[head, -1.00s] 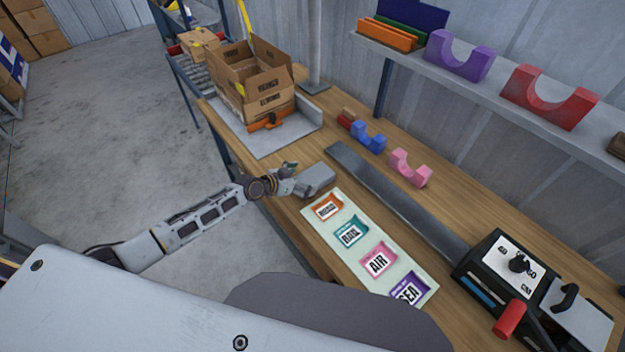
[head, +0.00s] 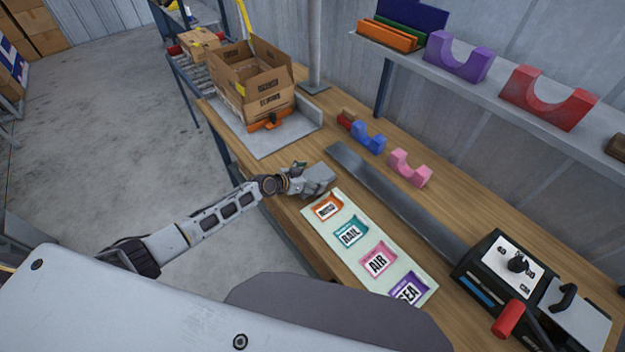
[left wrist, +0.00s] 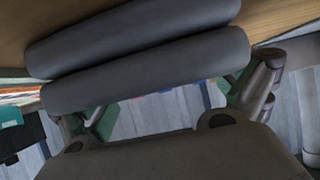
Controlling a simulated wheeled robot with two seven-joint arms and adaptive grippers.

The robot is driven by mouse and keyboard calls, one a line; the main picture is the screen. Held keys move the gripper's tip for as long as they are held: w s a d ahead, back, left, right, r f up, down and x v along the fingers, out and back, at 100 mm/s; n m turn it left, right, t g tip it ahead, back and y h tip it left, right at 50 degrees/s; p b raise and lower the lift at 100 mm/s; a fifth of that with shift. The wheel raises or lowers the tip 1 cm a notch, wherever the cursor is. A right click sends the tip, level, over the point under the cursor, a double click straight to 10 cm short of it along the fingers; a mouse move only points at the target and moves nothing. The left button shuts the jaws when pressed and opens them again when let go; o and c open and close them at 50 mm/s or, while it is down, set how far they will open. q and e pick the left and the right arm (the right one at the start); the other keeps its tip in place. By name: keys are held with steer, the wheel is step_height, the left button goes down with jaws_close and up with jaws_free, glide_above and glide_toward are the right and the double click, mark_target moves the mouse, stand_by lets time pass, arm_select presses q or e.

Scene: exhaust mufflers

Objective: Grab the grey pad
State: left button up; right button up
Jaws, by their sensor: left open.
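The grey pad (head: 322,176) lies on the wooden bench, just left of the pale card sheet. In the left wrist view a dark grey, two-rolled shape, which looks like the pad (left wrist: 150,65), fills the space before the fingers. My left gripper (head: 302,180) is at the pad's left end and hides part of it. In the left wrist view the fingers of my left gripper (left wrist: 172,105) are wide apart, one near each side of the pad. I cannot tell whether they touch it. My right gripper is not in view.
The pale sheet (head: 345,213) with several coloured labels lies right beside the pad. A long dark metal strip (head: 390,195) runs behind it. Pink (head: 409,168) and blue (head: 369,138) cradles stand further back. An open cardboard box (head: 255,85) stands on a grey plate (head: 285,143).

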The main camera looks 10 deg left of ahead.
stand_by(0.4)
arm_select(q)
steer(key=c, duration=0.6)
steer(key=shift+s, duration=0.1)
steer(key=shift+c, duration=0.6)
